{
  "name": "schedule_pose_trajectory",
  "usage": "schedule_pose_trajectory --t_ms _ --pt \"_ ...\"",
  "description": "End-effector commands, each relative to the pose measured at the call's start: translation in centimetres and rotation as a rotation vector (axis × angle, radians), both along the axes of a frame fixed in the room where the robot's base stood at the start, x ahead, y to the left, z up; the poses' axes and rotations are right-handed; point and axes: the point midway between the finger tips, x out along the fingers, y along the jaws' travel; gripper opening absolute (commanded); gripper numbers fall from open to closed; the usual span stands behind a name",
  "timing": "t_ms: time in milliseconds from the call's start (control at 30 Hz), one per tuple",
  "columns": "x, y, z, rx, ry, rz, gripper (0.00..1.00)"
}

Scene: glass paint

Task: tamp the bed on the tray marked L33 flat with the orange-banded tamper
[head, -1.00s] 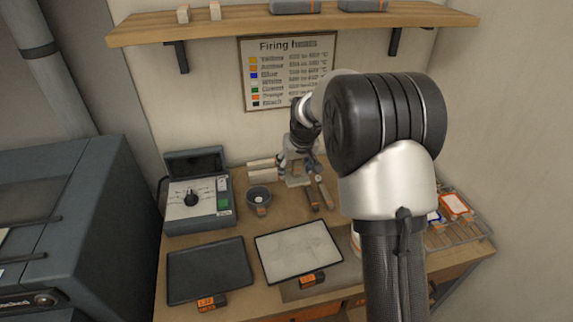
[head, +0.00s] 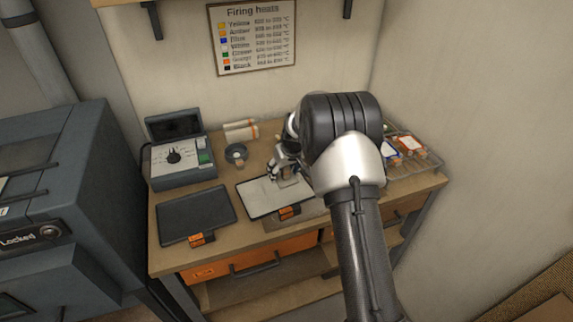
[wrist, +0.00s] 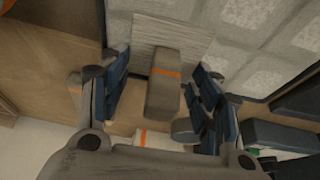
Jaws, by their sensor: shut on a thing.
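A tray with a pale bed (head: 258,203) lies on the bench with an orange tag (head: 289,212) at its front edge; the tag is too small to read. In the wrist view the bed (wrist: 265,40) shows lighter square patches. My gripper (head: 284,174) points down over the back right part of this tray. In the wrist view my gripper (wrist: 160,88) is shut on the tamper (wrist: 165,85), a grey-brown handle with an orange band. Its flat wide plate (wrist: 150,42) lies over the bed's edge. I cannot tell whether the plate touches the bed.
A dark, bare tray (head: 195,214) with an orange tag (head: 202,238) lies at left. A wire rack (head: 405,150) with cards stands at right, partly behind my arm.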

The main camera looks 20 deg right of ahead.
Motion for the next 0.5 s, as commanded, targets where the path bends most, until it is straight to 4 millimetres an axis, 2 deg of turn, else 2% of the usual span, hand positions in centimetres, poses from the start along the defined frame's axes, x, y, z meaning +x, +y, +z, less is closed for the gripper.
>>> schedule_pose_trajectory --t_ms 33,500 --pt "0.1 1.3 1.0 -0.002 -0.007 0.006 0.39" --pt "-0.8 10.0 1.0 -0.002 -0.007 0.005 0.39"
